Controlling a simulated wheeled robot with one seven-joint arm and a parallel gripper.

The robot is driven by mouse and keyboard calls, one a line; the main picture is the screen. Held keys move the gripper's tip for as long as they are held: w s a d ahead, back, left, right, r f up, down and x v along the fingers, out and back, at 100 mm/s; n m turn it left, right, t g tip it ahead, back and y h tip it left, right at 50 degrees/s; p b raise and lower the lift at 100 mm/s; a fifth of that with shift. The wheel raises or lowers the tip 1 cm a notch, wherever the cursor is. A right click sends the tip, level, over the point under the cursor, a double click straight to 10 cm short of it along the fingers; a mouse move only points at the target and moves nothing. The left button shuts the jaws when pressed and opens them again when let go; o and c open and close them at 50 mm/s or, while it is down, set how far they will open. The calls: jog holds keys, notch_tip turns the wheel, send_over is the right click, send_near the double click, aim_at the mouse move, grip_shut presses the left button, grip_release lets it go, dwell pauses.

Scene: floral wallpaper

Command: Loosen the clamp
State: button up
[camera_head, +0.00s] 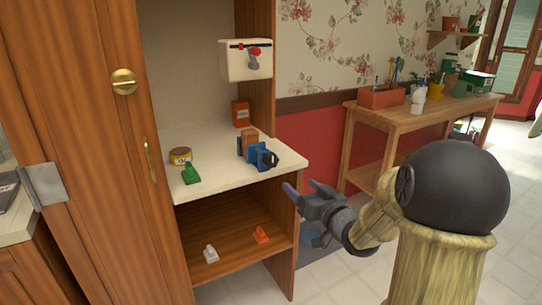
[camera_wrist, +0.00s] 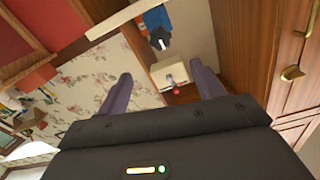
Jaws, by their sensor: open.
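The clamp (camera_head: 261,156) is blue with a dark round end and sits near the right front edge of the white countertop in the head view. A brown block (camera_head: 247,143) is at its back left side, apparently in the clamp's jaws. The clamp also shows in the wrist view (camera_wrist: 154,22), near the top. My gripper (camera_head: 301,190) is open and empty, in front of and to the right of the clamp, below counter height and apart from it. In the wrist view its two fingers (camera_wrist: 160,85) are spread wide with nothing between them touching.
The white countertop (camera_head: 222,168) also holds a yellow-brown tin (camera_head: 180,156), a green object (camera_head: 190,174) and an orange box (camera_head: 241,114). A white box (camera_head: 245,60) hangs above. The shelf below holds small white and orange items. A wooden table (camera_head: 420,116) with plants stands right.

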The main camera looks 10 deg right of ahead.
aim_at(273, 162)
jog(key=shift+w, duration=0.1)
jog(key=b+x, duration=0.1)
jog(key=x, duration=1.6)
jog(key=shift+w+a+f+b, duration=0.1)
jog(key=shift+b, duration=0.2)
jog(key=c, duration=1)
